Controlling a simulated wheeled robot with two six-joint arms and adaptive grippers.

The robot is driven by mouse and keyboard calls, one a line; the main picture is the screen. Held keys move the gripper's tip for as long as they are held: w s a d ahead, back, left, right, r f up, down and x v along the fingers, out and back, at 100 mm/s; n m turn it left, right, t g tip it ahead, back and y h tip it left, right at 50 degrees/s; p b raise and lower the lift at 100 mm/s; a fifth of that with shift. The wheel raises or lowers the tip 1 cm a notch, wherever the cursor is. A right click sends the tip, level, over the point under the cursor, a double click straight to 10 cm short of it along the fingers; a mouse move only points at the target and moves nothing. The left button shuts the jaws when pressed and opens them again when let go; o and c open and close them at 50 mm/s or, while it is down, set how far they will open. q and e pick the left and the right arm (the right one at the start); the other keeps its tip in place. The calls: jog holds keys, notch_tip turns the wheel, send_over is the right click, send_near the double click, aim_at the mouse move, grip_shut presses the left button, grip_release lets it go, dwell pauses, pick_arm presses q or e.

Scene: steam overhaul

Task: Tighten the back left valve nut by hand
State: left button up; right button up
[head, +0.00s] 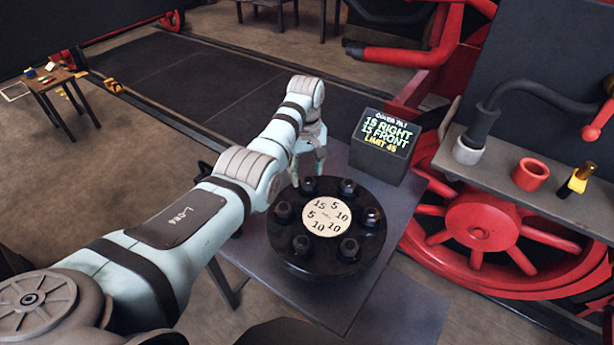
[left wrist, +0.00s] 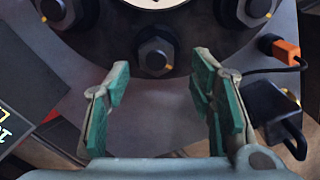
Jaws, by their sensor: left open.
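The round black valve cover (head: 325,262) lies on a grey table with a ring of several dark nuts around a white numbered disc (head: 325,216). The back left nut (head: 308,186) is at its far side, close to my left gripper (head: 308,165). In the left wrist view my left gripper (left wrist: 162,70) is open and empty, its green-padded fingers spread. My right gripper is not seen.
A black display box (head: 383,147) reading "15 RIGHT, 15 FRONT, LIMIT 45" stands behind the cover. An orange plug (left wrist: 278,48) and a black block with a cable (left wrist: 272,105) are beside the right finger. A shelf (head: 540,180) and red wheel (head: 480,230) stand at right.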

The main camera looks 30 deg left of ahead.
pick_arm(q)
jog(key=shift+w+f, duration=0.15)
jog(key=shift+f, duration=0.35)
jog(key=shift+w+f, duration=0.15)
jog(key=shift+f, duration=0.35)
jog(key=shift+w+d+f, duration=0.1)
jog(key=shift+f, duration=0.25)
jog(key=shift+s+r, duration=0.2)
jog(key=shift+s, duration=0.05)
jog(key=shift+c, duration=0.2)
jog(key=c, duration=1.1)
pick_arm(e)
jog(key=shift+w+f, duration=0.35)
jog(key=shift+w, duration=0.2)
pick_arm(q)
jog(key=shift+m, duration=0.3)
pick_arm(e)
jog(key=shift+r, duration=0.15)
